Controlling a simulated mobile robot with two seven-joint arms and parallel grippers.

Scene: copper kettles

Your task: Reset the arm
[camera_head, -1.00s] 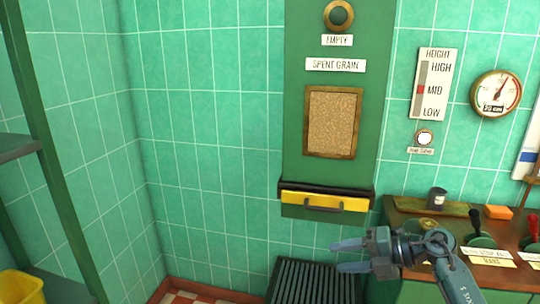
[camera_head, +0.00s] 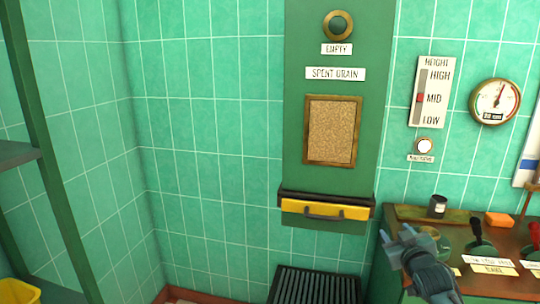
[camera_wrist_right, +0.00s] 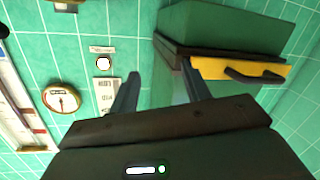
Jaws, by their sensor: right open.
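My right gripper (camera_head: 396,237) is at the lower right in the head view, in front of the left end of the counter. Its fingers are apart and nothing is between them. In the right wrist view the open fingers (camera_wrist_right: 160,92) point toward the tiled wall. The yellow drawer front (camera_head: 325,209) with a dark handle, on the green spent grain panel (camera_head: 290,130), is up and left of the gripper, apart from it. It also shows in the right wrist view (camera_wrist_right: 215,69). My left gripper is out of view.
A counter (camera_head: 455,225) at the right holds a dark cup (camera_head: 437,206), an orange block (camera_head: 499,219) and levers (camera_head: 478,236). A dark slatted grate (camera_head: 315,287) lies below the drawer. A green shelf frame (camera_head: 55,190) and yellow bin (camera_head: 18,291) are at the left.

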